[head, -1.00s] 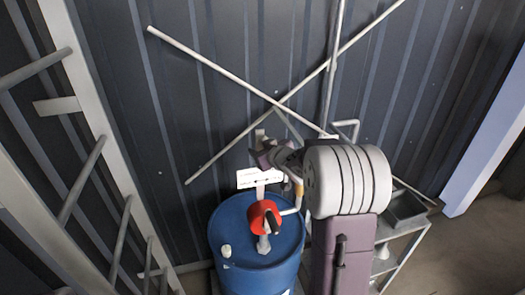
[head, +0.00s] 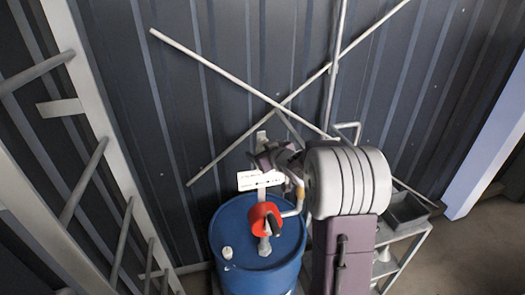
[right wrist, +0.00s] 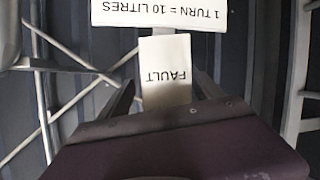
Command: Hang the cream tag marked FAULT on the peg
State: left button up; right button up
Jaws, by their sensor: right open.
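The cream tag marked FAULT (right wrist: 167,70) is upright in the right wrist view, its lettering upside down there. It sits between the spread fingers of my right gripper (right wrist: 163,98), with a gap visible on each side. The gripper's housing hides the tag's near end. In the head view my right gripper (head: 267,158) is in front of the wall, just above a white sign (head: 261,180), and a small pale piece (head: 262,137) that looks like the tag shows behind it. I cannot make out the peg. My left gripper is out of view.
The white sign, reading "1 TURN = 10 LITRES" (right wrist: 160,14), is close to the tag. Below are a blue drum (head: 232,245) and a red pump part (head: 262,213). Crossed bars (head: 225,75) run along the wall. A grey shelf (head: 405,235) stands at right.

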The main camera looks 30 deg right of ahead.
jog(key=v, duration=0.9)
jog(key=shift+p, duration=0.35)
